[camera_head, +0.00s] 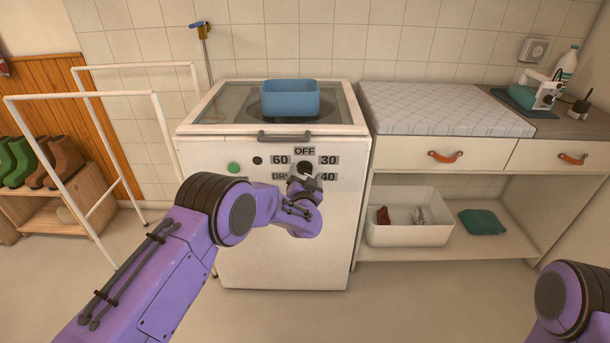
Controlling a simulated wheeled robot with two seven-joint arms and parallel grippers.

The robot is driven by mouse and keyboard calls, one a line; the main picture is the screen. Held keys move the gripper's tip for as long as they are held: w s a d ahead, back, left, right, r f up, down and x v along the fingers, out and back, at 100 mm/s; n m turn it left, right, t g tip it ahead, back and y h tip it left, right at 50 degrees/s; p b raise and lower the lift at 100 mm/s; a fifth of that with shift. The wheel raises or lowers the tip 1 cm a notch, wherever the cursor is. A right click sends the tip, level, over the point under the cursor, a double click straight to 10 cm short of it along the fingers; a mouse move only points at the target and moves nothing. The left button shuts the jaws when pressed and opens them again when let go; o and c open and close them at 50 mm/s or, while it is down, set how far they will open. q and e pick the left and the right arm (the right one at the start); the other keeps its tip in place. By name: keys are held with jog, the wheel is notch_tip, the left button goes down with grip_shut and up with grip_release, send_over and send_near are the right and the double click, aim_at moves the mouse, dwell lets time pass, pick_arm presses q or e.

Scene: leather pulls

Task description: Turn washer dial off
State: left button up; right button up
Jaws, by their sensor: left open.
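The white washer (245,262) stands in the middle, its front facing me. Its dial (304,166) is a dark knob on the front panel, with the labels OFF above, 60 and 30 to the upper sides, and DRY and 40 to the lower sides. My left gripper (303,182) is at the dial's lower edge and covers part of it. It is open; whether it touches the dial I cannot tell. The dial's pointer is too hidden and small to read. My right arm shows at the lower right, but its gripper is out of view.
A blue basin (290,98) sits on the washer top, above a handle (284,137). A green button (233,168) is left of the dial. A white drying rack (160,125) stands at left. A cabinet (400,150) with leather pulls adjoins at right.

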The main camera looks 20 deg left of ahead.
pick_arm(q)
jog(key=shift+w+a, duration=0.2)
jog(key=shift+w, duration=0.45)
jog(key=shift+c, duration=0.4)
jog(key=c, duration=1)
jog(key=shift+o, duration=0.2)
